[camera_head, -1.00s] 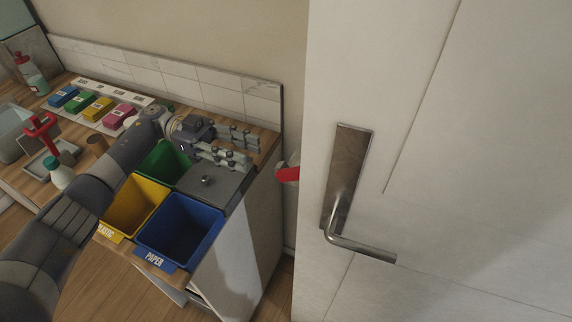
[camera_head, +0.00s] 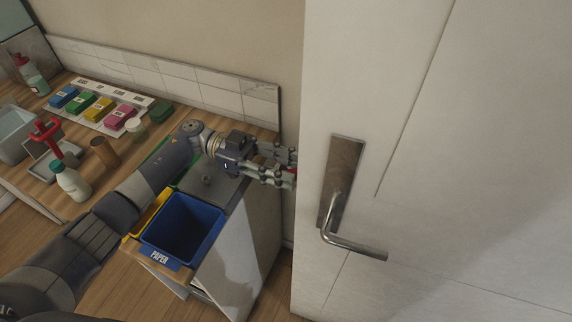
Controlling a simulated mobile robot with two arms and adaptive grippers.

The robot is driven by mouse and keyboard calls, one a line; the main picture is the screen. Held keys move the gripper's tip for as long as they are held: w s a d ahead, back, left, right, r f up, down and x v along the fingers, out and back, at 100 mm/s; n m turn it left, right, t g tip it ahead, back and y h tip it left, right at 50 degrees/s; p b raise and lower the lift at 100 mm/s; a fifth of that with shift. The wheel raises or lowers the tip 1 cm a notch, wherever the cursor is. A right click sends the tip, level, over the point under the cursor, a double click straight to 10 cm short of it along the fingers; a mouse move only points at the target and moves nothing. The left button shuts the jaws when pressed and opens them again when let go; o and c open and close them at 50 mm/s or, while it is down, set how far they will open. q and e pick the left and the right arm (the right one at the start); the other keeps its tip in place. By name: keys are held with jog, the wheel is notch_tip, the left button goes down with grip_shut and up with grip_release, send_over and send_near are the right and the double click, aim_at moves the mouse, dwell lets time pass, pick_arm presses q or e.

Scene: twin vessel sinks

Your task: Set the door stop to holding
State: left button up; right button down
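A small red part (camera_head: 293,170), which looks like the door stop, shows at the left edge of the white door (camera_head: 440,130). It is mostly hidden behind my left gripper (camera_head: 291,168). The gripper reaches in from the left with its fingers apart, one above and one below the red part. I cannot tell whether they touch it. The door has a metal lever handle (camera_head: 352,246) on a tall plate. My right gripper is not in view.
Below my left arm stand a blue paper bin (camera_head: 180,232) and a partly covered yellow bin (camera_head: 150,212). A wooden counter holds a white bottle (camera_head: 72,183), a brown cylinder (camera_head: 104,153) and several coloured blocks. A tiled backsplash (camera_head: 190,85) runs behind.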

pick_arm(q)
grip_shut()
jog(key=shift+r+p, duration=0.15)
jog(key=shift+p, duration=0.35)
jog(key=y+p, duration=0.1)
jog(key=p, duration=0.1)
jog(key=d+t+y+p, duration=0.1)
jog(key=y+p, duration=0.1)
jog(key=p, duration=0.1)
jog(key=f+y+p, duration=0.1)
jog(key=p, duration=0.2)
jog(key=shift+s+d+t+y, duration=0.2)
jog(key=shift+t+y, duration=0.1)
jog(key=shift+y, duration=0.1)
jog(key=shift+d+f+y+p, duration=0.1)
jog(key=shift+f+y+p, duration=0.25)
jog(key=shift+p, duration=0.25)
grip_release()
